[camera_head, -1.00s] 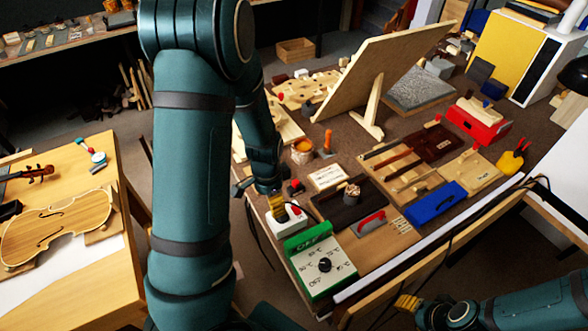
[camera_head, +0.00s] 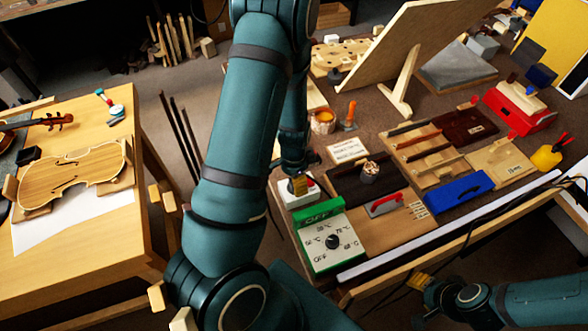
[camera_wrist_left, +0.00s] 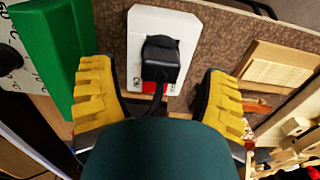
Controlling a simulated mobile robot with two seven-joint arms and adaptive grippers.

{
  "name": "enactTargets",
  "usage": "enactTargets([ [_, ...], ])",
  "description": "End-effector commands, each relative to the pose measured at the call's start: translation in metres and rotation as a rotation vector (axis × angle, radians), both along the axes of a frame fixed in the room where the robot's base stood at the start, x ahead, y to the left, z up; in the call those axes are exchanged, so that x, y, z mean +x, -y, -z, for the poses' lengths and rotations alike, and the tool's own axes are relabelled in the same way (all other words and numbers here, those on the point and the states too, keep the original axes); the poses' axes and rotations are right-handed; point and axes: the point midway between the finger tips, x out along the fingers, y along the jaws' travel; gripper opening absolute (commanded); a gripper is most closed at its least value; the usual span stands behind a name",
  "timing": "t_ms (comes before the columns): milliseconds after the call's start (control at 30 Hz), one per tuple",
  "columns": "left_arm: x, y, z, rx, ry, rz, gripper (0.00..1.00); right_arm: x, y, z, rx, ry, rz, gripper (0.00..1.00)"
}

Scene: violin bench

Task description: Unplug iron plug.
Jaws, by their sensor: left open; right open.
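The black plug (camera_wrist_left: 160,60) sits in a white socket block (camera_wrist_left: 140,20), with a black cord running from it toward the camera. A red part (camera_wrist_left: 150,86) shows beside the cord. My left gripper (camera_wrist_left: 158,94) is open, its yellow fingers on either side of the plug with gaps. In the head view, my left gripper (camera_head: 298,185) is over the socket block (camera_head: 296,201) at the bench's left edge; the plug is not distinguishable there. My right gripper (camera_head: 418,281) is open and empty, off the front edge of the bench.
A green-and-white control box (camera_head: 332,241) with a dial stands close beside the socket block. A red-handled tool (camera_head: 385,204) and a blue box (camera_head: 458,189) lie farther right. A separate table with a violin body (camera_head: 70,172) is at left.

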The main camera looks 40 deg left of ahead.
Motion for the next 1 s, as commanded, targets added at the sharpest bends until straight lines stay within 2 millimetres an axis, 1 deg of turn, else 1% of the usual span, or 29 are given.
enactTargets([
  [33, -0.001, 0.0, 0.01, 0.0, -0.002, -0.001, 0.76, -0.001, 0.0, 0.003, 0.0, -0.002, -0.002, 0.47],
  [233, 0.0, 0.0, 0.029, 0.0, 0.0, -0.001, 0.76, -0.002, 0.0, 0.006, 0.001, -0.005, -0.004, 0.47],
  [400, 0.0, 0.0, 0.035, 0.0, 0.0, 0.0, 0.76, -0.002, -0.001, 0.007, 0.002, -0.006, -0.004, 0.47],
  [633, 0.0, 0.0, 0.035, 0.0, 0.0, 0.0, 0.76, -0.002, -0.001, 0.007, 0.002, -0.006, -0.004, 0.47],
  [667, 0.0, 0.0, 0.035, 0.0, 0.0, 0.0, 0.73, -0.002, -0.001, 0.007, 0.001, -0.005, -0.005, 0.47],
  [700, 0.0, 0.0, 0.035, 0.0, 0.0, 0.0, 0.59, -0.002, -0.001, 0.007, 0.002, -0.006, -0.004, 0.47],
  [767, 0.0, 0.0, 0.035, 0.0, 0.0, 0.0, 0.38, -0.002, -0.001, 0.007, 0.002, -0.006, -0.004, 0.47],
  [800, 0.0, 0.0, 0.035, 0.0, 0.0, 0.0, 0.24, -0.002, -0.001, 0.007, 0.002, -0.006, -0.004, 0.47],
  [867, 0.0, 0.0, 0.035, 0.0, 0.0, 0.0, 0.03, -0.002, -0.001, 0.007, 0.001, -0.005, -0.004, 0.47],
  [1000, 0.0, 0.0, 0.035, 0.0, 0.0, 0.0, 0.02, -0.002, -0.001, 0.007, 0.001, -0.005, -0.004, 0.47],
])
